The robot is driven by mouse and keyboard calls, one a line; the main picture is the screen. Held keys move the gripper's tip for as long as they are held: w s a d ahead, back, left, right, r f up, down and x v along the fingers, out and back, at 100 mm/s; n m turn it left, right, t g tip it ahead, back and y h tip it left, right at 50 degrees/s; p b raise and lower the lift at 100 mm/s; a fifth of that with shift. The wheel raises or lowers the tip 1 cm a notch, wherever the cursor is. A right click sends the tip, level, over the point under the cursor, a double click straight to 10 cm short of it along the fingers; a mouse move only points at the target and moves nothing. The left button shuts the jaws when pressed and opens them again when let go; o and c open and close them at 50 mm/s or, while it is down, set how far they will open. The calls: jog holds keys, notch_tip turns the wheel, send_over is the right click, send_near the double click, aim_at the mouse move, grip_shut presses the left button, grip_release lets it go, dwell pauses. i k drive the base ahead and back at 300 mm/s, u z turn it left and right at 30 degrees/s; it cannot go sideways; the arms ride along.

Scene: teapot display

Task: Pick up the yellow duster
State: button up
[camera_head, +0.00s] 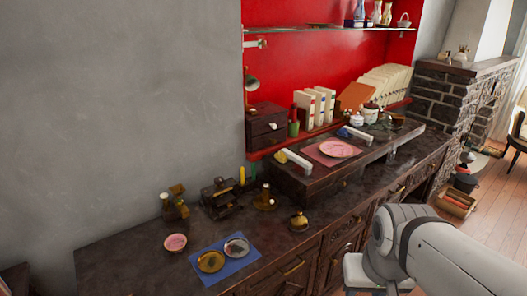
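No yellow duster can be made out for certain. A small upright yellow object (242,175) stands on the dark wooden cabinet top (130,262), near the wall and left of the raised shelf. A second small yellow item (282,156) lies at the left end of the raised shelf, by a white bar (298,161). Both are too small to tell what they are. My white and grey arm reaches in at the lower right, in front of the cabinet. Its gripper fingers do not show.
A blue mat (226,271) with two round dishes lies at the front left, by a pink bowl (175,242). Dark metal pieces (220,197) and a brass pot (299,221) stand nearby. The raised shelf (310,185) holds a pink plate (338,148). Books (385,88) stand behind.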

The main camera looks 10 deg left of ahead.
aim_at(284, 156)
jog(key=u, duration=0.1)
jog(key=i, duration=1)
jog(key=u, duration=0.05)
